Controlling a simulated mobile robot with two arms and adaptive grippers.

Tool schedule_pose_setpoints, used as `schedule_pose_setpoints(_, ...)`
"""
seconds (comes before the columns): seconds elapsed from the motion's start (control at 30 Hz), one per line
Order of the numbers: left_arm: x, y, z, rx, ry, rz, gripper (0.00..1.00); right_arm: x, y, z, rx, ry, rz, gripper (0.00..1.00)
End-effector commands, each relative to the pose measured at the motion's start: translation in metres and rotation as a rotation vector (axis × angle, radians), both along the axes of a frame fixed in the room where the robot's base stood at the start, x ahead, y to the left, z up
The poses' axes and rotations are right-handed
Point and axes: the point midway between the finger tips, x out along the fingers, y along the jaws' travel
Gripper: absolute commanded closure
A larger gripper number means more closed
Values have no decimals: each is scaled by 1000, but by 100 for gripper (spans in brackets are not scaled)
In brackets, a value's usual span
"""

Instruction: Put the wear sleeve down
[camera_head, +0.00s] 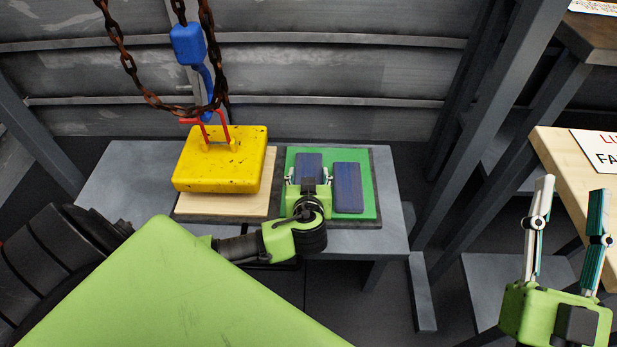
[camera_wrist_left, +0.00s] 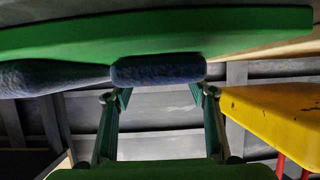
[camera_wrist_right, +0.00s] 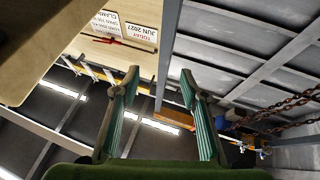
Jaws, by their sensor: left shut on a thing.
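Two dark blue sleeves are at the green mat on the bench. My left gripper (camera_head: 309,178) is shut on the left blue sleeve (camera_head: 309,162), with one finger on each side. In the left wrist view this sleeve (camera_wrist_left: 158,70) spans the fingertips, close against the green mat (camera_wrist_left: 220,32); I cannot tell whether it touches. The other blue sleeve (camera_head: 348,187) lies on the mat just right, and it shows in the left wrist view (camera_wrist_left: 50,76). My right gripper (camera_head: 570,192) is open and empty, off to the right of the bench.
A yellow block (camera_head: 218,160) with a red handle stands left of the mat, above a pale wooden board (camera_head: 225,207). Rusty chains (camera_head: 130,65) and a blue hook piece (camera_head: 188,44) hang over it. A grey post (camera_head: 490,110) and a wooden-topped table (camera_head: 560,160) stand right.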

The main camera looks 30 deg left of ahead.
Motion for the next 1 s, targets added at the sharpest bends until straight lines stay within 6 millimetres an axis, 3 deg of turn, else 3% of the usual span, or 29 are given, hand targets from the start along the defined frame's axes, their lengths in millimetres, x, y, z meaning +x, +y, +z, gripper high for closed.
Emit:
schedule_pose_setpoints(0.2,-1,0,-1,-2,3,0,71,-1,0,2,2,-6,0,60)
schedule_pose_setpoints(0.23,-1,0,-2,-1,4,0,46,-1,0,1,2,-6,0,60)
schedule_pose_setpoints(0.3,-1,0,-2,-1,4,0,32,-1,0,1,2,-6,0,60)
schedule_pose_setpoints(0.73,-4,-3,1,-2,3,0,32,1,0,0,-2,9,0,60)
schedule_pose_setpoints(1.0,-28,-19,16,-5,4,0,32,18,-2,-44,-63,229,-15,60)
